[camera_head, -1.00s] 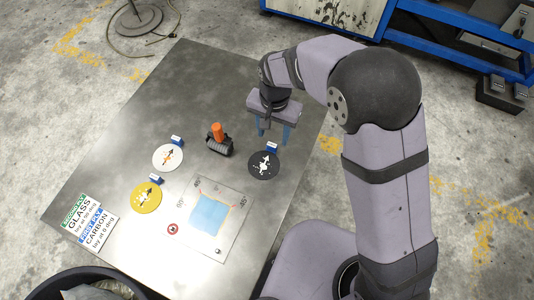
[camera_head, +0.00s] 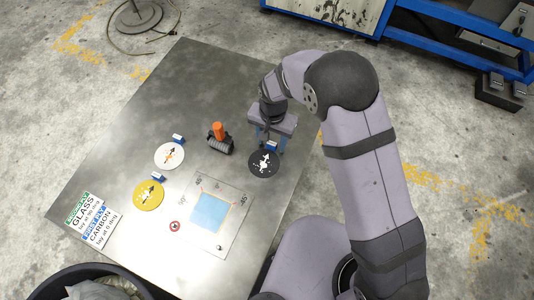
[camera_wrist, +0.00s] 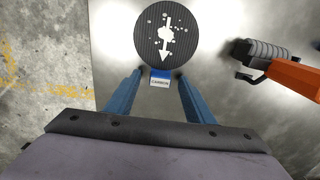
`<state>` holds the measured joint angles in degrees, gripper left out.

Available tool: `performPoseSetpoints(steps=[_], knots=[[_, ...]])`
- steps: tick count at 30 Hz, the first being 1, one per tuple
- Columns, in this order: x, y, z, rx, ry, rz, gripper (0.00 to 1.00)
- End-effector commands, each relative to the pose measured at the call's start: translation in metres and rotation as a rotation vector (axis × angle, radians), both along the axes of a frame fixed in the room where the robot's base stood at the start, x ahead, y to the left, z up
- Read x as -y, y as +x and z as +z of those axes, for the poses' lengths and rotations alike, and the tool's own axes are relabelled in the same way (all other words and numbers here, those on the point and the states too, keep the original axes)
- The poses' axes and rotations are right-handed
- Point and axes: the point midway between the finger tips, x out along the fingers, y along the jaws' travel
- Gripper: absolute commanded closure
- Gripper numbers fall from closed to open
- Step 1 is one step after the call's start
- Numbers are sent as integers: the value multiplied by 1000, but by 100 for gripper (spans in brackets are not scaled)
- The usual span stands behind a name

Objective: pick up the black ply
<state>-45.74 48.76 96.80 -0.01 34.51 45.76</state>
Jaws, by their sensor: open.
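The black ply (camera_head: 263,164) is a round dark disc with a white arrow and white marks, lying flat on the metal table. A small blue-and-white tab (camera_head: 271,147) stands at its edge; in the wrist view the tab (camera_wrist: 160,79) reads CARBON. My gripper (camera_head: 268,142) is at the tab's side of the disc, its blue fingers pointing down. In the wrist view my gripper (camera_wrist: 160,85) is open, one finger on each side of the tab, with gaps between. The black ply (camera_wrist: 166,36) lies just beyond the fingertips. Nothing is held.
A roller with an orange handle (camera_head: 218,135) lies left of the ply. A white ply (camera_head: 169,156) and a yellow ply (camera_head: 148,194) lie further left. A marked sheet with a blue square (camera_head: 212,211) lies in front. Instruction cards (camera_head: 84,208) lie at the front left.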

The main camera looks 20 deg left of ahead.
Motion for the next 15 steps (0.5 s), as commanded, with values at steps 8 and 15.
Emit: performPoseSetpoints(steps=[8,15], knots=[[0,0,-2,1,1,0,52],[0,0,-2,1,1,0,96]])
